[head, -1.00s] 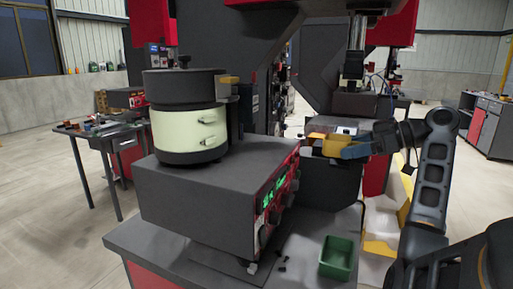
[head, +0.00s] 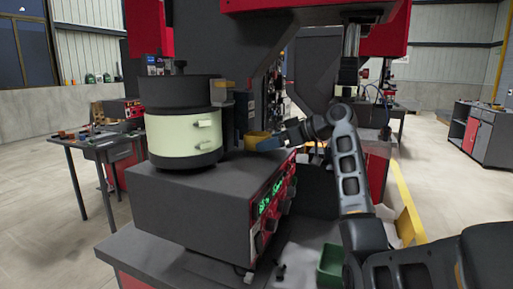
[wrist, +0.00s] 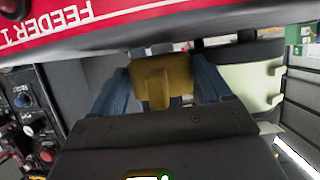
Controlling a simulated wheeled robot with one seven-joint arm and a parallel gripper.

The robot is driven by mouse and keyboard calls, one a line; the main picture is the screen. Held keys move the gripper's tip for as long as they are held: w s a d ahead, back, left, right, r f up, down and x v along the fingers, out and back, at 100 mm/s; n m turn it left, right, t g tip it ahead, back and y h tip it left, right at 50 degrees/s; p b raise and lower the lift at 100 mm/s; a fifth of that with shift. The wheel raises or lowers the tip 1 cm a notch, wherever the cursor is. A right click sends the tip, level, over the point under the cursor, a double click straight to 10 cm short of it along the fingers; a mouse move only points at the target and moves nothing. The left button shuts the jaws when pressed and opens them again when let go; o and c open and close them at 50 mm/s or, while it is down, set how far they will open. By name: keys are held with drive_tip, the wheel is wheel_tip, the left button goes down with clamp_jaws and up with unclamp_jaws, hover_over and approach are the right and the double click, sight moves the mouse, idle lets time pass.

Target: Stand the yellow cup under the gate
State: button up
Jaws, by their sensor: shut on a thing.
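The yellow cup (head: 257,139) is held at the back right of the grey control box (head: 195,205), right of the bowl feeder (head: 183,120). My gripper (head: 266,142) is shut on it. In the wrist view the cup (wrist: 150,82) sits between the two blue-grey fingers of my gripper (wrist: 160,88). I cannot tell whether its base touches the box top. A small orange-yellow piece, seemingly the gate (head: 223,86), juts from the right side of the feeder's dark bowl. It is above and left of the cup, so the cup is not directly below it in the head view.
A dark upright column (head: 240,110) stands beside the feeder, close to the cup. A green bin (head: 330,262) is at the front, partly hidden by my arm. The front of the box top is clear. A side table (head: 95,140) with small items stands at the left.

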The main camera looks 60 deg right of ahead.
sight(255, 140)
drive_tip(key=w, duration=0.5)
drive_tip(key=shift+a+b, duration=0.2)
drive_tip(key=shift+b, duration=0.1)
drive_tip(key=shift+s+f+b, duration=0.15)
drive_tip(key=shift+f+b, duration=0.4)
drive_tip(key=shift+f, duration=0.25)
drive_tip(key=shift+r, duration=0.1)
drive_tip(key=o, duration=1.4)
